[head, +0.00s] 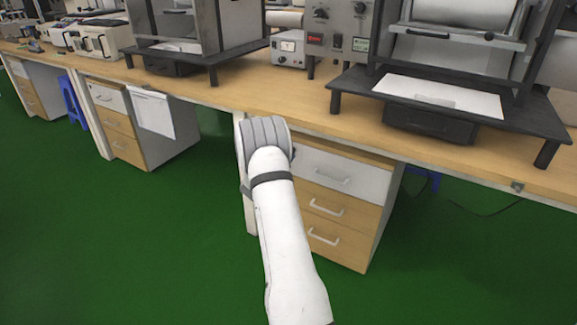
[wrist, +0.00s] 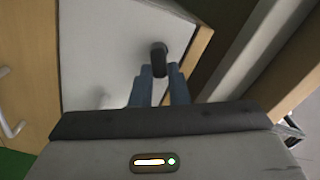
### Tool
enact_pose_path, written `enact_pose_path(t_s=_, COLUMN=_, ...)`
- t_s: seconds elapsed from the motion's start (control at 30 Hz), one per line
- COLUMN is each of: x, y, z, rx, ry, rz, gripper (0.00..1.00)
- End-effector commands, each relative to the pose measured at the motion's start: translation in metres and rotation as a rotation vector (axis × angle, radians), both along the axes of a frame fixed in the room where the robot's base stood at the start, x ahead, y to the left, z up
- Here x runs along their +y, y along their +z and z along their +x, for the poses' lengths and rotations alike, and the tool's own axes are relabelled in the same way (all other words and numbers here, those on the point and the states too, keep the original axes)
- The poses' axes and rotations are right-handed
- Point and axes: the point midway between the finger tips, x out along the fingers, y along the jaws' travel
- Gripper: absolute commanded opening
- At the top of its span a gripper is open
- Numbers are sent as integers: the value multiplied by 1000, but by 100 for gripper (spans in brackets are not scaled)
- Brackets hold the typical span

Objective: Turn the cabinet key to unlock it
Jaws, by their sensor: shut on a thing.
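The cabinet (head: 322,172) is a drawer unit under the bench, with a white top drawer and wooden drawers below. Its white front also shows in the wrist view (wrist: 100,50). The dark key (wrist: 158,56) stands out from this white front near its edge. My gripper (wrist: 159,76) has its blue fingers on either side of the key and is shut on it. In the head view my arm hides the key and the fingers. Whether the lock is turned cannot be told.
The wooden bench top (head: 262,97) runs above the cabinet and carries lab machines on dark stands (head: 450,95). Another drawer unit (head: 125,125) and a blue stool (head: 72,100) stand to the left. The green floor (head: 130,240) is clear in front.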

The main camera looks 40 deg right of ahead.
Motion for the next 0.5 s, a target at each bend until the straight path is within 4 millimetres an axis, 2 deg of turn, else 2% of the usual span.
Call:
enact_pose_path(t_s=0.03, x=1, y=-7, z=1, rx=-41, ry=3, rz=13, gripper=0)
enact_pose_path(t_s=0.5, x=0, y=-8, z=0, rx=-342, ry=3, rz=141, gripper=0)
